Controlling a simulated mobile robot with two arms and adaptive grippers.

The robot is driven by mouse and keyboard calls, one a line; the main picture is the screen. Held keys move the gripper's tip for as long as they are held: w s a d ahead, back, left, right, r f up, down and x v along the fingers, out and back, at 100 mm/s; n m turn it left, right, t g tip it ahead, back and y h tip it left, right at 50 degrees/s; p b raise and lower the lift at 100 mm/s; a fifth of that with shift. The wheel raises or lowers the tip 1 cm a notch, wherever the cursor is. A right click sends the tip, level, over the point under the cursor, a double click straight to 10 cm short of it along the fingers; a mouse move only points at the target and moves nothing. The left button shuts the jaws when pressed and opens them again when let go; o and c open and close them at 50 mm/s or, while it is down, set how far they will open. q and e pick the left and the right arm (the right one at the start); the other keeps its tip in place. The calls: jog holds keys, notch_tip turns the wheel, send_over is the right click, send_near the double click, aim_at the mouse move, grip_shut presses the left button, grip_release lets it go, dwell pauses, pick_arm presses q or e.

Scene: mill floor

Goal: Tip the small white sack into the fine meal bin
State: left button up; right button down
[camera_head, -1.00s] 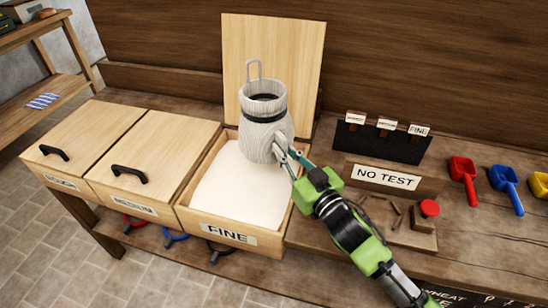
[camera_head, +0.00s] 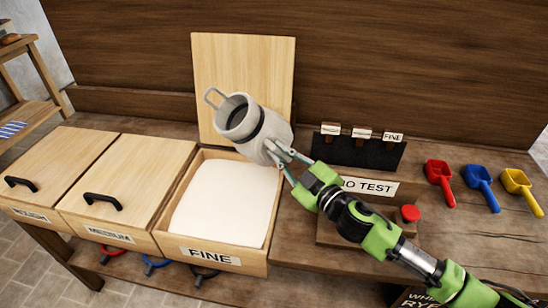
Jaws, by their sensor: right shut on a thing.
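No meal is seen falling from the sack. My left gripper is not in view.
Two closed wooden bins, one labelled MEDIUM (camera_head: 125,190), stand left of the fine bin. A NO TEST sign (camera_head: 368,186), a dark rack (camera_head: 360,150) and a red button (camera_head: 410,213) are at right. Red (camera_head: 440,180), blue (camera_head: 482,186) and yellow (camera_head: 522,188) scoops lie farther right.

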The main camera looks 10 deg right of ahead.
jog(key=n, duration=0.1)
jog(key=d+n, duration=0.1)
jog(key=w+n, duration=0.1)
jog(key=n, duration=0.1)
jog(key=shift+d+f, duration=0.2)
jog(key=shift+d, duration=0.15)
jog(key=shift+s+a+f+n, duration=0.15)
jog(key=shift+a+f+n, duration=0.05)
jog(key=shift+n, duration=0.6)
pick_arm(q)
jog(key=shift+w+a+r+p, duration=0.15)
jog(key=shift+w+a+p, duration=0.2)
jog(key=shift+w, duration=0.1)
pick_arm(e)
jog(key=n, duration=0.1)
jog(key=f+n, duration=0.1)
jog(key=n, duration=0.2)
jog(key=shift+s+a+f, duration=0.15)
jog(key=shift+a+f, duration=0.05)
jog(key=shift+a, duration=0.1)
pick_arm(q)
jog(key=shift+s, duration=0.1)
